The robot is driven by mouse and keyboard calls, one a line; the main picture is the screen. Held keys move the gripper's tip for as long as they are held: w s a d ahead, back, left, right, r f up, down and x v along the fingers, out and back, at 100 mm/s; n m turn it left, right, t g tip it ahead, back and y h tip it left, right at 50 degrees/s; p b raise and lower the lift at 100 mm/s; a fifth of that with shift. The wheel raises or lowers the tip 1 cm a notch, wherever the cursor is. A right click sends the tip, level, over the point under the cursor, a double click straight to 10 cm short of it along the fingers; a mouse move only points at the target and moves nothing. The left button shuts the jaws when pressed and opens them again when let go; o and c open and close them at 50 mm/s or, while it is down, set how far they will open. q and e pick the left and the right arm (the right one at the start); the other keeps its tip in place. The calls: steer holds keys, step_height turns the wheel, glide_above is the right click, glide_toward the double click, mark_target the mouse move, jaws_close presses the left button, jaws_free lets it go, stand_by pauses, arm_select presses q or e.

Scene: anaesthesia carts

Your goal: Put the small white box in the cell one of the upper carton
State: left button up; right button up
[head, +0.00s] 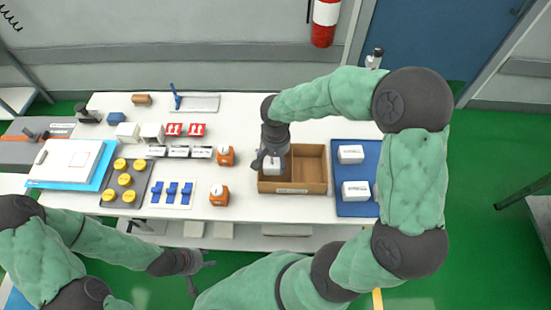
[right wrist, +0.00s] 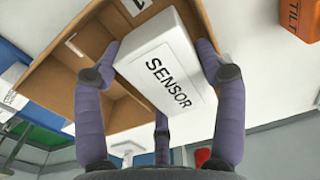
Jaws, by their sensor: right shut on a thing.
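My right gripper (head: 270,160) is shut on a small white box (head: 271,167). In the right wrist view the white box (right wrist: 165,70) reads "SENSOR" and sits between the fingers. The open brown carton (head: 308,187) stands on the white table, with a divider splitting it into compartments. The box is at the carton's left compartment; how deep it sits is hard to tell. The carton's wall and inside (right wrist: 60,85) also show in the right wrist view. My left gripper (head: 203,277) is open and empty in front of the table.
A blue mat (head: 350,173) with two white boxes lies right of the carton. Orange TILT boxes (head: 219,195) stand to its left. A grey tray with yellow-topped jars (head: 107,197), blue clips (head: 171,190) and red-white boxes (head: 173,129) are further left.

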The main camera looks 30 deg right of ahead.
steer(key=shift+f+b, duration=0.4)
steer(key=shift+f, duration=0.15)
steer(key=o, duration=1.2)
steer(key=shift+r+p, duration=0.45)
steer(key=shift+r, duration=0.05)
step_height(320, 180, up, 12)
steer(key=p, duration=0.3)
steer(key=shift+r, duration=0.15)
